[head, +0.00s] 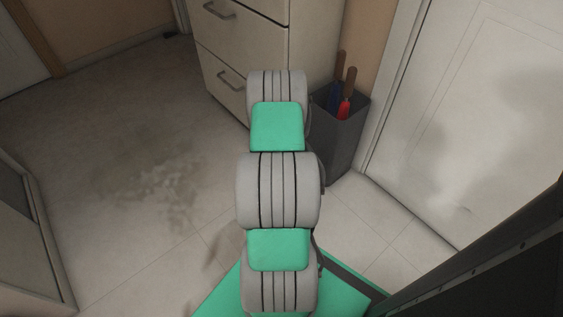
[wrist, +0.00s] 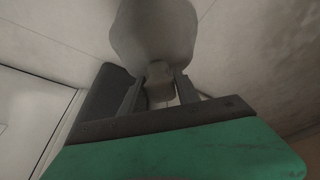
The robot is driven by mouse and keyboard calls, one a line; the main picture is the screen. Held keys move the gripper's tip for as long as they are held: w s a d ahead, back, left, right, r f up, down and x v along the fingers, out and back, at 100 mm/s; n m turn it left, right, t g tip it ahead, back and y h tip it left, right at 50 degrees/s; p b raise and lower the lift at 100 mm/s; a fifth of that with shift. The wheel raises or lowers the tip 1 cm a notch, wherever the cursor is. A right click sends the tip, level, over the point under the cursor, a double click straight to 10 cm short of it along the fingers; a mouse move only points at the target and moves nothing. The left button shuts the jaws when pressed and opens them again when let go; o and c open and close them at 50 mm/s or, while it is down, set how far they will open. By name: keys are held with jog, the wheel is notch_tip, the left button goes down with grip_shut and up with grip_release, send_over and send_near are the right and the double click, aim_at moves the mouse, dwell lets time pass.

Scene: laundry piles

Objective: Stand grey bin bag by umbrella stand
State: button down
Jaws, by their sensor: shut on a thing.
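The umbrella stand (head: 341,134) is a dark grey square bin with umbrellas in it, one with a red part and one blue, with brown handles. It stands on the floor between the drawer cabinet and the white door. In the wrist view my gripper (wrist: 160,82) is shut on the neck of a pale grey bag, the grey bin bag (wrist: 153,32). The bag's full body bulges beyond the fingers. A dark shape at the left of the fingers looks like the umbrella stand (wrist: 99,97). In the head view my arm hides the gripper and the bag.
A cream drawer cabinet (head: 244,50) stands behind my arm. A white door (head: 470,110) with grey smudges is at the right. The tiled floor at the left is open, with a dark stain (head: 160,185). A framed edge (head: 30,240) is at the lower left.

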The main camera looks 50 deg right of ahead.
jog(key=shift+w+d+r, duration=0.15)
jog(key=shift+r, duration=0.05)
jog(key=shift+f, duration=0.2)
jog(key=c, duration=0.9)
grip_release()
